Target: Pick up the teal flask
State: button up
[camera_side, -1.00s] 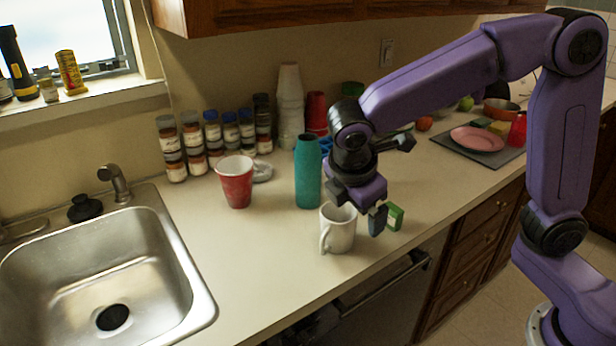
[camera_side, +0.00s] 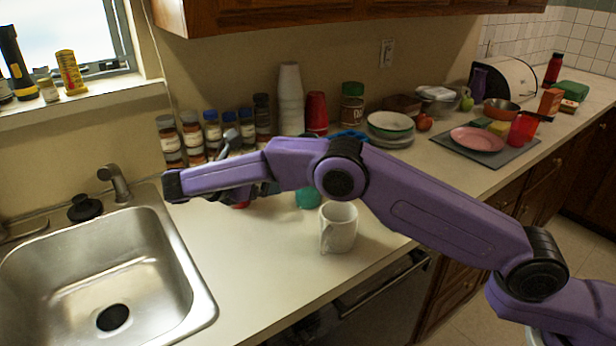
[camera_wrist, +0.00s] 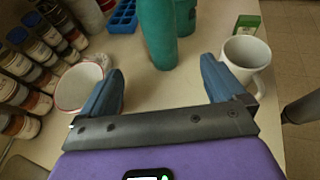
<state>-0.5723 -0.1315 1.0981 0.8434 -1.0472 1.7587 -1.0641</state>
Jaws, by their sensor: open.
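The teal flask (camera_wrist: 158,32) stands upright ahead of my gripper in the wrist view, its top cut off by the frame edge. In the side view only a low part of the flask (camera_side: 307,199) shows below my arm. My gripper (camera_wrist: 163,76) is open and empty, one finger to each side of the flask's line. The flask's base appears just beyond the fingertips, not between them.
A green box (camera_wrist: 247,22) lies beyond the mug. Several jars (camera_wrist: 30,62) line the left. The sink (camera_side: 110,270) is at the left in the side view.

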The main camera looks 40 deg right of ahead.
send_over(308, 198)
jog(key=w+a, duration=0.1)
jog(key=a, duration=0.2)
notch_tip(308, 198, down, 5)
jog(key=shift+x, duration=2.75)
jog(key=shift+c, duration=0.4)
jog(key=c, duration=1.1)
jog(key=shift+r, duration=0.1)
